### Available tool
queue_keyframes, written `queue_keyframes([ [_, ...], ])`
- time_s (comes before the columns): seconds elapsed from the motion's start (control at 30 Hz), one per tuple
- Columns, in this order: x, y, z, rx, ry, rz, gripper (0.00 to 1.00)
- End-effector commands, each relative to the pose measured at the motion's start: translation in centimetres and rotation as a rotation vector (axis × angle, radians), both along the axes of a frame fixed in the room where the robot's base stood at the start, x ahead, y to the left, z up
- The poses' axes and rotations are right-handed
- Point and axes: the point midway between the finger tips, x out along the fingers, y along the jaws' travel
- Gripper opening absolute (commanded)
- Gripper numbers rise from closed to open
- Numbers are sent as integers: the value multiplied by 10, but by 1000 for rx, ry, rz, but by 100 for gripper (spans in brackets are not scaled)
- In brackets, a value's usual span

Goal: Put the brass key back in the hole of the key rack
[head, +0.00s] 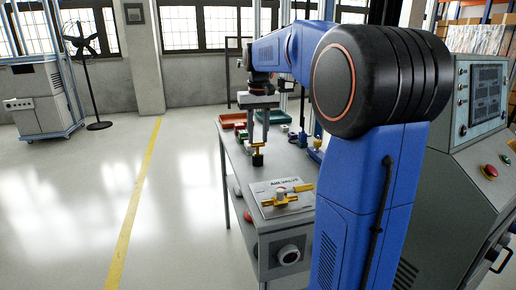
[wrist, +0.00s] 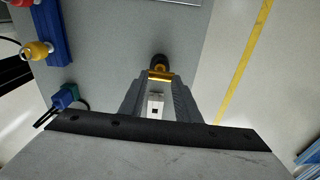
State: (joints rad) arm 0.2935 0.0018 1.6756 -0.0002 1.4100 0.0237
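My gripper (head: 258,142) points down above the grey table, with its fingertips on either side of a yellow brass piece with a dark lower end, which looks like the brass key (head: 257,150). The wrist view shows the key (wrist: 160,77) between the fingertips, its dark end farther out. Whether its lower end touches the table is unclear. A blue bar (wrist: 53,42) with a yellow knob and a red knob lies at upper left in the wrist view; it may be the key rack. I cannot make out its hole.
The table (wrist: 110,50) carries an air-valve plate (head: 265,188) with a brass valve at the front, and a red tray (head: 232,118) and a green tray at the back. A blue-green block (wrist: 65,97) with a black cable sits left of my gripper. Open floor lies left.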

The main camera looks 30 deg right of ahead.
Motion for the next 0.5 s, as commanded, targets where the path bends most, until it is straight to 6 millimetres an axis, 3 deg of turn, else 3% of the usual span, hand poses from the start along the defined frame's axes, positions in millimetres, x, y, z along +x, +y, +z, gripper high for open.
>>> queue_keyframes([
  [0.03, -3, 1, -34, 20, 63, 0, 30],
  [0.27, -3, 1, -35, 20, 64, 0, 30],
  [0.4, -3, 1, -35, 20, 64, 0, 3],
  [0.5, -3, 1, -35, 20, 64, 0, 0],
])
